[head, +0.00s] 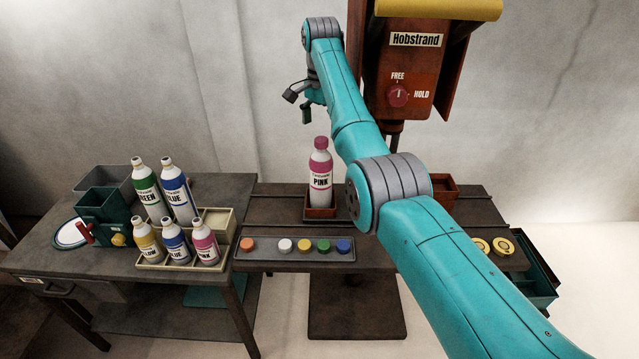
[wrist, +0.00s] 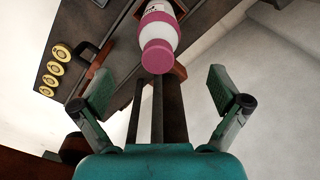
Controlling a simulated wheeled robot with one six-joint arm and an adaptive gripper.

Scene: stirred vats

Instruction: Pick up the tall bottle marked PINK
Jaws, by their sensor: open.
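The tall PINK bottle (head: 321,172) has a white body, a pink label band and a pink cap. It stands upright in a small brown tray (head: 319,209) on the dark bench. In the wrist view the bottle (wrist: 158,36) shows from its cap end, ahead of and between the fingers. My gripper (wrist: 165,95) is open and empty, its two green fingers spread apart, with a gap to the bottle. In the head view my gripper (head: 298,105) is above and slightly left of the bottle, partly hidden by the wrist.
A smaller pink-labelled bottle (head: 205,243) stands with several others in a rack on the left table. The red-brown Hobstrand machine (head: 408,75) rises behind my arm. Coloured caps (head: 304,245) line the bench front. Yellow discs (head: 481,246) lie at the right.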

